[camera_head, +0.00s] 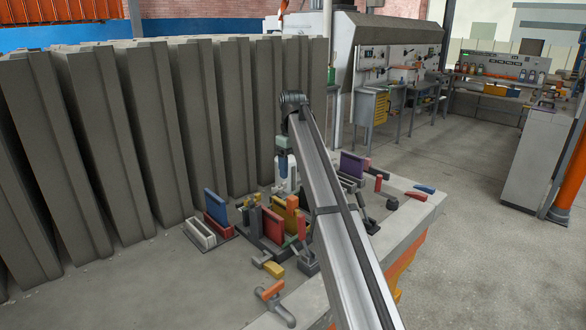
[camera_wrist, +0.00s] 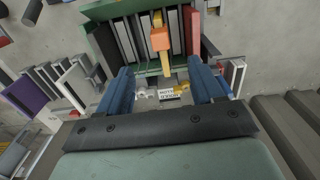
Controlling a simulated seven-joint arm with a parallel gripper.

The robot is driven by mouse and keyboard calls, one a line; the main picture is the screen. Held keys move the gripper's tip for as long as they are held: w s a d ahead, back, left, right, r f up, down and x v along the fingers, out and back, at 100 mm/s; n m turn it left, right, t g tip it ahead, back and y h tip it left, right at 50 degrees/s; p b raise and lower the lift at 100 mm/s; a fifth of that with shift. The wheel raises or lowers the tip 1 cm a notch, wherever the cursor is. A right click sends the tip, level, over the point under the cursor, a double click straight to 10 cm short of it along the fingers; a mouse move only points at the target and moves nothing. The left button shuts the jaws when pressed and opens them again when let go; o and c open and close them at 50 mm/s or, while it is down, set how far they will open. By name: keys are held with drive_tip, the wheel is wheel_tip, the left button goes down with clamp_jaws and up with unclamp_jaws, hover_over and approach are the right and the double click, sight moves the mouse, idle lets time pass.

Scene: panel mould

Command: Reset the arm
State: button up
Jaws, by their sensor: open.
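My gripper (camera_head: 284,172) hangs over the concrete table (camera_head: 250,290), its fingers pointing down among the coloured parts. In the wrist view its two blue fingers (camera_wrist: 160,70) are spread apart with nothing held between them. Beyond the fingertips is a green-edged frame (camera_wrist: 105,40) with dark panels. An orange block (camera_wrist: 160,39) with yellow pieces stands in front of it. A small white label shows between the fingers. My arm link hides part of the table in the head view.
A blue panel (camera_head: 215,204) and a white rack (camera_head: 199,233) stand at left. A purple panel (camera_head: 352,165) stands right of my arm. A yellow-topped clamp (camera_head: 273,269) and an orange-handled one (camera_head: 270,290) lie in front. Tall grey panels (camera_head: 150,130) line the back left.

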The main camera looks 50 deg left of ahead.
drive_tip(key=w+d+f+m+t+h, duration=0.15)
drive_tip(key=w+d+f, duration=0.45)
drive_tip(key=w, duration=0.6)
drive_tip(key=w+d+f+m+t, duration=0.1)
drive_tip(key=w+d+f+m, duration=0.3)
drive_tip(key=w+d, duration=0.6)
drive_tip(key=w+d+f+m+t+h, duration=0.15)
drive_tip(key=w+d+f, duration=0.4)
drive_tip(key=w, duration=0.85)
drive_tip(key=w+d+f+m+g, duration=0.1)
drive_tip(key=w+d+f+m, duration=0.1)
drive_tip(key=d+f, duration=1.55)
drive_tip(key=s+d+f+m+g, duration=0.4)
drive_tip(key=s+d+f+g, duration=0.1)
drive_tip(key=s+d+f, duration=2.35)
drive_tip(key=s+d+f+m+g+y, duration=0.1)
drive_tip(key=s+d+f, duration=0.35)
drive_tip(key=s, duration=0.45)
drive_tip(key=s+d+f+m+g, duration=0.1)
drive_tip(key=s+d+f, duration=0.4)
drive_tip(key=s, duration=0.4)
drive_tip(key=s+d+r+m+g+y, duration=0.1)
drive_tip(key=s+d, duration=0.1)
drive_tip(key=s, duration=1)
drive_tip(key=s+d+r+m+g+y, duration=0.1)
drive_tip(key=s+d+m, duration=0.1)
drive_tip(key=s, duration=1)
drive_tip(key=shift+d+g, duration=0.4)
drive_tip(key=shift+d, duration=0.4)
